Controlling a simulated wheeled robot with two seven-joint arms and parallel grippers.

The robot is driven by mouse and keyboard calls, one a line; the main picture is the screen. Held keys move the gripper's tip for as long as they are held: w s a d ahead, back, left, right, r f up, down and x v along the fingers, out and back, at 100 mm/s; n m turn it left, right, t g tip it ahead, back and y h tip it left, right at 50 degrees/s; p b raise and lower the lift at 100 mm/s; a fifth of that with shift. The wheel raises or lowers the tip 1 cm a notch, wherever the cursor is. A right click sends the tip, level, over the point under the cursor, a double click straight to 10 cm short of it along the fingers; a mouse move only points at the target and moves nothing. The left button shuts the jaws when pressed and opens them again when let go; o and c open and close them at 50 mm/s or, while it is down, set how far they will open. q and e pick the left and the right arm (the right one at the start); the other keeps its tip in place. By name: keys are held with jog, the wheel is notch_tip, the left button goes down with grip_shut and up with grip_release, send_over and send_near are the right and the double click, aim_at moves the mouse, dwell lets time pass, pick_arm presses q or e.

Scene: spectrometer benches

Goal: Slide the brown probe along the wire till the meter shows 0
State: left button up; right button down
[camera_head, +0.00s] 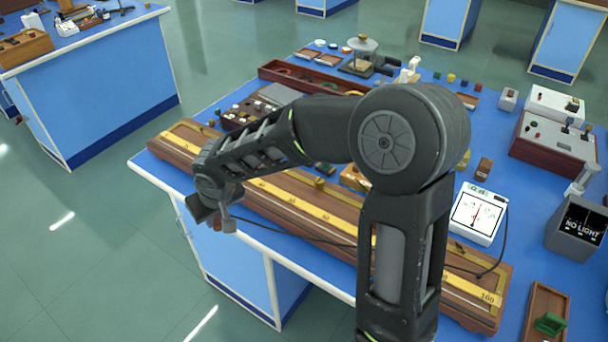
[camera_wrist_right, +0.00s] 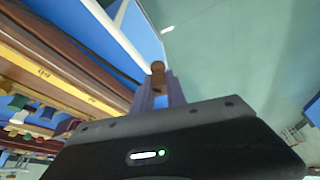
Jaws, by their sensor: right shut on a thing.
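The brown probe (camera_wrist_right: 157,76) is held upright between the fingers of my right gripper (camera_wrist_right: 156,96). In the head view this gripper (camera_head: 226,222) and the probe show at the front edge of the long wooden wire board (camera_head: 340,222), which has a yellow scale. The probe appears beside the board, near the bench's white edge; I cannot see it touching the wire. A dark lead runs right from the gripper along the board. The white meter (camera_head: 478,214) stands behind the board's right part; its needle is near the middle and its small display is too small to read. My left gripper is out of view.
Behind the board are a long red-brown box (camera_head: 310,84), a glass-covered instrument (camera_head: 362,56) and several small blocks. At right stand a power unit (camera_head: 556,138), a dark "NO LIGHT" box (camera_head: 578,226) and a wooden tray (camera_head: 546,312). My arm hides part of the board.

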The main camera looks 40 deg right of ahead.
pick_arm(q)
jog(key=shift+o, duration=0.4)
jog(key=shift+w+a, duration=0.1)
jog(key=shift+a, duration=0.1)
pick_arm(e)
jog(key=shift+w+a, duration=0.1)
jog(key=shift+a, duration=0.1)
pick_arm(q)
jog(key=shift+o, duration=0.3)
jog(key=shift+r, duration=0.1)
pick_arm(e)
jog(key=shift+d+r, duration=0.1)
jog(key=shift+d, duration=0.2)
pick_arm(q)
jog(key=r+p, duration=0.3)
jog(key=p, duration=0.1)
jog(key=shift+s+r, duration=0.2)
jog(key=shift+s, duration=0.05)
pick_arm(e)
jog(key=s+d+r+m, duration=0.1)
jog(key=s+d+r, duration=0.1)
jog(key=d, duration=0.6)
jog(key=s+d+r+m+h, duration=0.1)
jog(key=s+d+r, duration=0.1)
jog(key=d, duration=0.6)
jog(key=shift+d+m, duration=0.3)
jog(key=shift+d, duration=0.1)
